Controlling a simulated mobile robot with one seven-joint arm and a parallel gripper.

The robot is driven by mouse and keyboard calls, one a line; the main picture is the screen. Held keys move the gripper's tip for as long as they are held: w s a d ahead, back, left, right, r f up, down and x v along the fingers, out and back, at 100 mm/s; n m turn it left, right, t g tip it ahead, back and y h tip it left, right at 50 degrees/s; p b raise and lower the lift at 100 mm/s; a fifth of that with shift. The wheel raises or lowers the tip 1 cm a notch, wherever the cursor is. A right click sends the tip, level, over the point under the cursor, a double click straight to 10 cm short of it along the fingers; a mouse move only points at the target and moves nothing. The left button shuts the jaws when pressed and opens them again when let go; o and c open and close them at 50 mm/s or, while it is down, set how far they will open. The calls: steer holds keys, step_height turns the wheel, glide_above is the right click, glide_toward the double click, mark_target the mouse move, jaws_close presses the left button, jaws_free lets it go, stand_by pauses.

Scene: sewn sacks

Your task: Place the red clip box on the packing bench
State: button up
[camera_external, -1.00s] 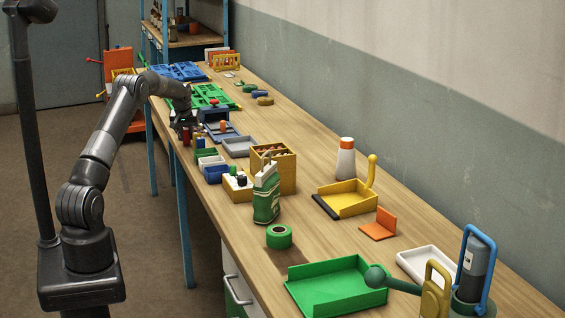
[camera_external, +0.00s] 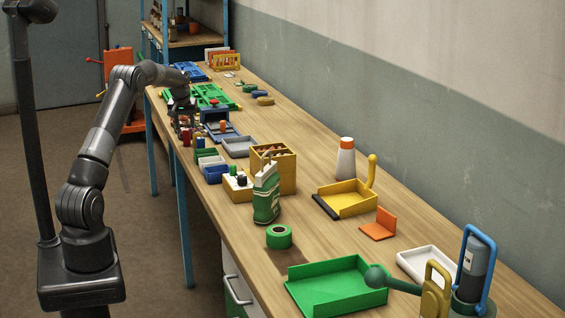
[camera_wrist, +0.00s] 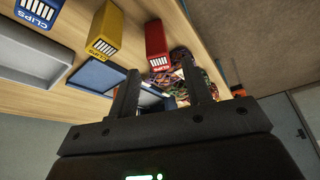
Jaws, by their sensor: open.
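The red clip box (camera_wrist: 156,40) stands on the packing bench (camera_wrist: 205,45) in the wrist view, beyond my fingertips and apart from them. A yellow clip box (camera_wrist: 105,32) is left of it, and a blue one (camera_wrist: 38,10) farther left. My gripper (camera_wrist: 160,82) is open, with nothing between its two fingers. In the external view my gripper (camera_external: 183,122) hangs over the left edge of the packing bench (camera_external: 310,160). A small red item (camera_external: 186,138) shows just below it; it is too small to identify for certain.
A blue tray (camera_wrist: 98,76) and a tangle of coloured wires (camera_wrist: 178,62) lie near the fingers. Small bins (camera_external: 212,163), a yellow crate (camera_external: 285,175) and a green bottle (camera_external: 266,195) stand nearer the camera.

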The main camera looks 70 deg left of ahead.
steer(key=w+v, duration=0.1)
steer(key=v, duration=0.5)
steer(key=shift+s, duration=0.45)
steer(key=shift+d+r, duration=0.1)
steer(key=shift+r, duration=0.05)
steer(key=w+d+r+m+t, duration=0.15)
steer(key=d+r, duration=0.25)
steer(key=d, duration=0.6)
steer(key=w+d+r+m+h, duration=0.15)
steer(key=d+r, duration=0.25)
steer(key=d, duration=0.5)
steer(key=w+d+r+m+t+y, duration=0.15)
steer(key=d+r, duration=0.35)
steer(key=d, duration=0.5)
steer(key=s+d+r+m+h, duration=0.1)
steer(key=s+d+m, duration=0.15)
steer(key=d, duration=0.55)
steer(key=s+d+r+m+h, duration=0.1)
steer(key=s+d, duration=0.2)
steer(key=d, duration=0.5)
steer(key=s+d+f+m+h, duration=0.1)
steer(key=s+d+f+m, duration=0.1)
steer(key=s+d, duration=0.7)
steer(key=s+d+f+m+h, duration=0.1)
steer(key=s+d+f+m, duration=0.2)
steer(key=s+d, duration=0.6)
step_height(320, 180, down, 2)
steer(key=shift+d+f+t, duration=0.1)
steer(key=shift+d+t, duration=0.3)
steer(key=shift+d, duration=0.2)
